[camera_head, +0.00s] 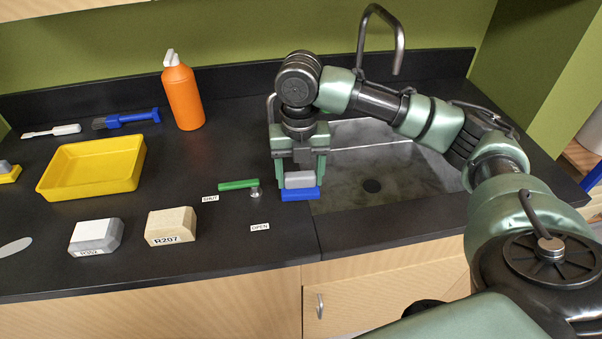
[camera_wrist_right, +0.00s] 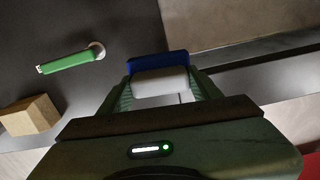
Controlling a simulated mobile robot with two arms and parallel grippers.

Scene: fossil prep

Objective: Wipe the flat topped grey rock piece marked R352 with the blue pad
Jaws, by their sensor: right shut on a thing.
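The flat-topped grey rock piece marked R352 (camera_head: 96,236) sits near the counter's front edge at left, with a pale top and its label on the front. My right gripper (camera_head: 301,178) is shut on the blue pad (camera_head: 301,194), gripping its grey upper part. The pad is at the sink's left edge, well to the right of the rock. It also shows in the right wrist view (camera_wrist_right: 158,64), between the fingers (camera_wrist_right: 160,85). I cannot tell whether the pad touches the counter. My left gripper is not in view.
A tan block marked R207 (camera_head: 171,226) stands between the grey rock and the pad. A yellow tray (camera_head: 92,166), a blue-handled brush (camera_head: 126,118) and an orange bottle (camera_head: 183,94) stand behind. The sink (camera_head: 385,160) is right.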

